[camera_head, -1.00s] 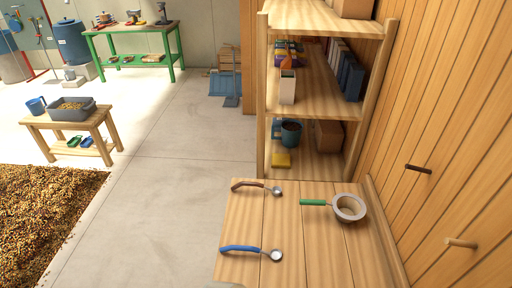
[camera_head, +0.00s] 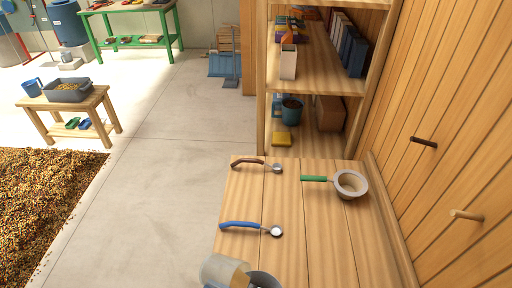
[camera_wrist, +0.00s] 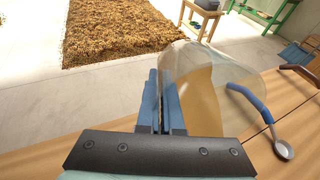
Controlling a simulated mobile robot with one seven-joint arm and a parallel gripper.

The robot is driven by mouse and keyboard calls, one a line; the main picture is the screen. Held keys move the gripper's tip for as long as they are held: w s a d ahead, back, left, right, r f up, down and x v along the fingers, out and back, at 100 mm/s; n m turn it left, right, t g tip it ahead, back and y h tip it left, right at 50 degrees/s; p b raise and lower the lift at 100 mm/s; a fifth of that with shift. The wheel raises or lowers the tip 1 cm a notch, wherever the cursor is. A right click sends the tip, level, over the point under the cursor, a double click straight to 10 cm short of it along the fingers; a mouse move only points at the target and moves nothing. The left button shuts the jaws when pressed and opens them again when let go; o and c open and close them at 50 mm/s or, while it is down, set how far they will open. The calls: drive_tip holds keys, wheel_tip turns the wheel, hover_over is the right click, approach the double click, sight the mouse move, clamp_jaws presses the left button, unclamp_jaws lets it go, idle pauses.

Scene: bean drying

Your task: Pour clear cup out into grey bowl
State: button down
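The clear cup (camera_head: 222,268) is at the bottom edge of the head view, partly cut off. In the wrist view the cup (camera_wrist: 220,68) is large and tilted just right of my gripper (camera_wrist: 161,100). My blue fingers are almost together and seem to hold the cup at its near side; the grip point is hidden. A tan area shows through the cup wall; I cannot tell contents from the table behind. A grey rounded rim (camera_head: 264,277), apparently the grey bowl, is beside the cup at the bottom edge, mostly out of view. I cannot see inside it.
The wooden table (camera_head: 290,205) holds a blue-handled spoon (camera_head: 245,226), a brown-handled spoon (camera_head: 250,164) and a green-handled strainer (camera_head: 349,184). A shelf (camera_head: 320,75) stands behind. A wooden wall with pegs (camera_head: 440,120) bounds the right. The table's middle is clear.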

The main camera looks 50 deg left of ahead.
drive_tip(key=shift+w+d+y+b, duration=0.1)
drive_tip(key=shift+y+b, duration=0.2)
drive_tip(key=shift+b, duration=0.15)
drive_tip(key=shift+d+r+g+y+b, duration=0.1)
drive_tip(key=shift+r+g+y+b, duration=0.05)
drive_tip(key=shift+g+y+b, duration=0.2)
drive_tip(key=shift+w+d+r+y, duration=0.1)
drive_tip(key=shift+r+y, duration=0.35)
drive_tip(key=shift+r, duration=0.05)
drive_tip(key=shift+w+d+g+y+b, duration=0.1)
drive_tip(key=shift+d+g+y+b, duration=0.3)
drive_tip(key=shift+b, duration=0.6)
drive_tip(key=shift+w+r+g+y+b, duration=0.1)
drive_tip(key=shift+r+g+y+b, duration=0.2)
drive_tip(key=shift+r+y, duration=0.35)
drive_tip(key=shift+f, duration=0.1)
